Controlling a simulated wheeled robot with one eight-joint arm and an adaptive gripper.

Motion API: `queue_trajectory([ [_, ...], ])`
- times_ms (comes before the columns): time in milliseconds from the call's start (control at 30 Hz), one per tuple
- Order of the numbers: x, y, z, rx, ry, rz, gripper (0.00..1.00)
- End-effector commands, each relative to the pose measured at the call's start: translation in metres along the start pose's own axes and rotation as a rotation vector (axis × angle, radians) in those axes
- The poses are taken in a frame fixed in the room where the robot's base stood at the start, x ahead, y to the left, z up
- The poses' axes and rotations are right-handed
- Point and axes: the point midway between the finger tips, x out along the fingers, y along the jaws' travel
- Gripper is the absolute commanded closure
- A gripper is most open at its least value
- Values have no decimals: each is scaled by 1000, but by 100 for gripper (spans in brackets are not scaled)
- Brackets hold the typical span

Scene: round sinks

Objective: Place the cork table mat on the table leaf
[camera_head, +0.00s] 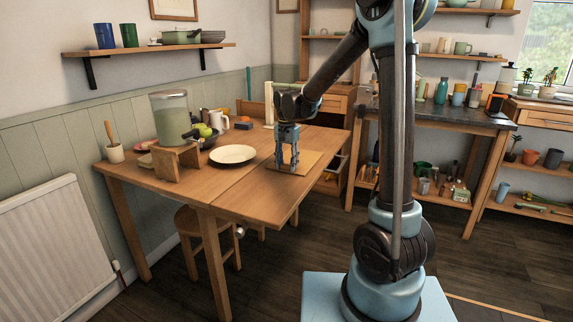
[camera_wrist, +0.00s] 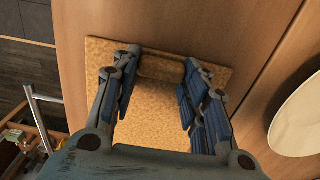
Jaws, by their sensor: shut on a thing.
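The cork table mat (camera_head: 308,161) is a flat, tan, rectangular piece lying on or just above the wooden table leaf (camera_head: 262,204), on the right side of the table. My gripper (camera_head: 287,168) points down over the mat. In the wrist view, my gripper (camera_wrist: 165,75) has its fingers spread on either side of a raised cork-coloured part of the mat (camera_wrist: 160,46), and it is shut on that part. The leaf's bare wood (camera_wrist: 220,25) shows around the mat. I cannot tell whether the mat's underside fully touches the leaf.
A white plate (camera_head: 232,154) is left of the mat, across the table's seam. A drink dispenser on a wooden stand (camera_head: 177,163), a bowl of fruit (camera_head: 205,138) and a white jug (camera_head: 219,121) stand farther left. The leaf's front part is clear. A stool (camera_head: 197,225) is below.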

Motion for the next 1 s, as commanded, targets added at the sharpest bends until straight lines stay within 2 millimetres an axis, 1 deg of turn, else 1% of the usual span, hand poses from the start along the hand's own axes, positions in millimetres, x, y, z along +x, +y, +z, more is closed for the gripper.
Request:
queue_trajectory([
  [67,1,0,0,0,0,0,100],
  [100,1,0,0,0,0,0,57],
  [167,1,0,0,0,0,0,44],
  [200,1,0,0,0,0,0,39],
  [533,0,0,0,0,0,0,39],
  [633,-4,0,0,0,0,0,39],
  [767,-19,0,0,0,0,0,39],
  [1000,-61,0,0,0,0,0,39],
])
